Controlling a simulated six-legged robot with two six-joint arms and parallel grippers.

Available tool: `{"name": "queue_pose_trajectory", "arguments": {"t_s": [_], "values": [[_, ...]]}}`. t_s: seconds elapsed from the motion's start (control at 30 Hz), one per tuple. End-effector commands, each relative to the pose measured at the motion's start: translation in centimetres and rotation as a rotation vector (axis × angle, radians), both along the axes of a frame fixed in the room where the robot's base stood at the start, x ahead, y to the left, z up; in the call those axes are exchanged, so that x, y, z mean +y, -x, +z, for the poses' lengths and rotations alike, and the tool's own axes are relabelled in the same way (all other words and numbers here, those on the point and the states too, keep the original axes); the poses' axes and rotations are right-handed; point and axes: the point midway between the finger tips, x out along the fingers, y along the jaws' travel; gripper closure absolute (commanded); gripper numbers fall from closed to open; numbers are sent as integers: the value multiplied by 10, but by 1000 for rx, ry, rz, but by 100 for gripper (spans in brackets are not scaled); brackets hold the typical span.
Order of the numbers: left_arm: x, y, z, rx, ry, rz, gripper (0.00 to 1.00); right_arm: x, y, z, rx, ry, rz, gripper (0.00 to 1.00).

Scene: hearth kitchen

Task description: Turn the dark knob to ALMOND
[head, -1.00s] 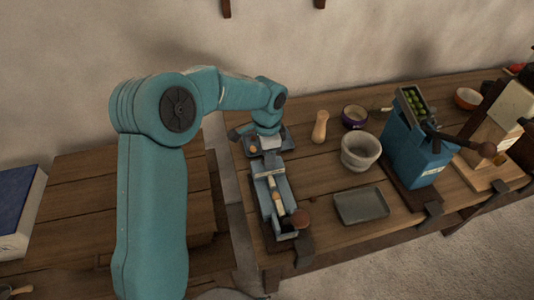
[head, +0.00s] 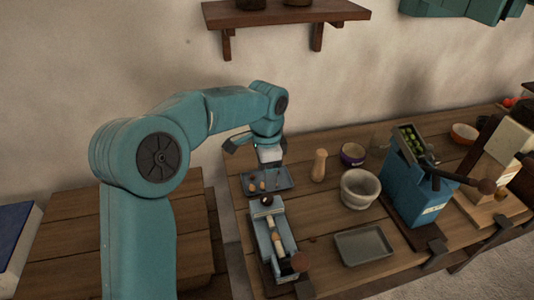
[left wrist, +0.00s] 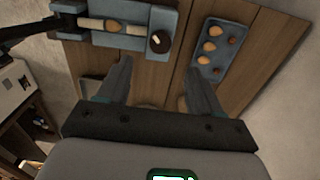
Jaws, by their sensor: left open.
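The dark knob (head: 267,200) is a small round cap with a pale mark, at the far end of a blue-grey device with a wooden rod in it (head: 272,238). In the left wrist view the knob (left wrist: 160,42) sits at the device's right end, just beyond and between my fingertips, its mark toward the upper left. Any label by the knob is too small to read. My left gripper (head: 270,158) is open and empty, raised near the knob and touching nothing that I can see. My right gripper is not in view.
A blue-grey tray of nuts (head: 284,178) lies just behind the device. A wooden peg-shaped piece (head: 319,165), a stone mortar (head: 358,188), a flat grey tray (head: 363,246) and a blue hopper machine (head: 415,190) stand to the right. A wall shelf (head: 285,13) is above.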

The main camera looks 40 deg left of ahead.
Motion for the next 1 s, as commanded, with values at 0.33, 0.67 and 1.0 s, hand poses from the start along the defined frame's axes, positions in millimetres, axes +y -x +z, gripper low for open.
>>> {"name": "queue_pose_trajectory", "arguments": {"t_s": [0.33, 0.67, 1.0], "values": [[-1, -1, 65, -1, 1, 0, 35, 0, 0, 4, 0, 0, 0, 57], [-1, 0, 71, 1, 1, -1, 35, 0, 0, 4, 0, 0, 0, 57], [-1, 0, 72, 1, 1, -1, 35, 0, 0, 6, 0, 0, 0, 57]]}}
